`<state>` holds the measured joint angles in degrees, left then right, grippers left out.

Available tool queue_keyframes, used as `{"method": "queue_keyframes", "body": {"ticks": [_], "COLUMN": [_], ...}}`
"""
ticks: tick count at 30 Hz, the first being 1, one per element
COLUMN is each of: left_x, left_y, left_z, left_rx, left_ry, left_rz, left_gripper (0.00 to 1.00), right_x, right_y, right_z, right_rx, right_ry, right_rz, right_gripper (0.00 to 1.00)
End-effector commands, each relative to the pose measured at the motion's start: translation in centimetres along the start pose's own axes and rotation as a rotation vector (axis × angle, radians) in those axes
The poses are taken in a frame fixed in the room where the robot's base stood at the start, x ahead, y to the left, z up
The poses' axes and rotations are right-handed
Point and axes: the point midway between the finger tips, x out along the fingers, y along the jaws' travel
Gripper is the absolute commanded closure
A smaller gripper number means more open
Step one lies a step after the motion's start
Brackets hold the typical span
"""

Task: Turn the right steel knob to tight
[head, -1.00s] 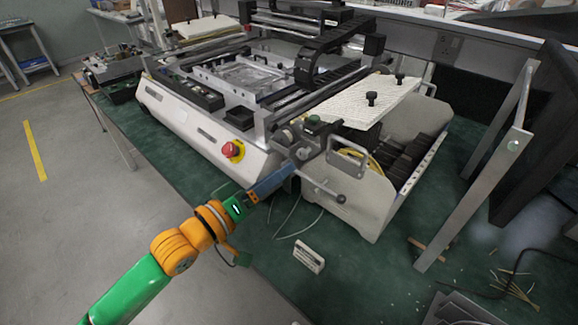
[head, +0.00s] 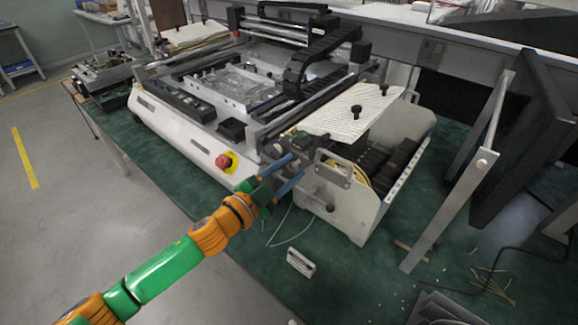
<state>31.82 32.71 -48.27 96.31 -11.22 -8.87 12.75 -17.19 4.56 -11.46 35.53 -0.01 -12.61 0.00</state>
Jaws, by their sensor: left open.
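My left gripper (head: 297,166) reaches in from the lower left with its two blue fingers apart. Its fingertips are at the metal knob block (head: 310,166) on the front corner of the white machine. The right steel knob is not clearly distinguishable; the fingers cover part of that block. I cannot tell whether either finger touches a knob. A dark round knob (head: 301,138) shows just above the fingertips. My right gripper is not in view.
A lever with a black ball (head: 330,208) sticks out below the block. A red emergency button (head: 224,161) is left of the gripper. A metal handle (head: 336,171) is at right. A small white block (head: 300,263) lies on the green bench, with free room around it.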

Motion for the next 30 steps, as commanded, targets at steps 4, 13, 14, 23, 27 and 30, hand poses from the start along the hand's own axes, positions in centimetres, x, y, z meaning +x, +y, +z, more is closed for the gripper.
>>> {"method": "queue_keyframes", "body": {"ticks": [4,13,14,23,27,30], "left_x": [0.41,0.36,0.35,0.35,0.35,0.35], "left_y": [0.00,0.01,0.01,-0.01,-0.02,-0.03], "left_z": [-0.03,0.01,0.01,-0.02,-0.05,-0.04], "left_rx": [-0.001,-0.002,-0.003,0.030,0.098,0.170], "left_ry": [0.001,0.000,0.000,-0.001,-0.001,-0.002], "left_rz": [0.000,0.000,0.000,0.000,0.000,0.000], "left_gripper": [0.57,1.00,1.00,1.00,1.00,1.00], "right_x": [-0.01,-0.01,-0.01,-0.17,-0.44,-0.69], "right_y": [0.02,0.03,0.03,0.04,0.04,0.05], "right_z": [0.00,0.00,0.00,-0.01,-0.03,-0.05], "right_rx": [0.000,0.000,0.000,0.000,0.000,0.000], "right_ry": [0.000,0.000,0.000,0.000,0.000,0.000], "right_rz": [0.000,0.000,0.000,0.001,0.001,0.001], "right_gripper": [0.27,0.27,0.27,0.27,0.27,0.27]}}
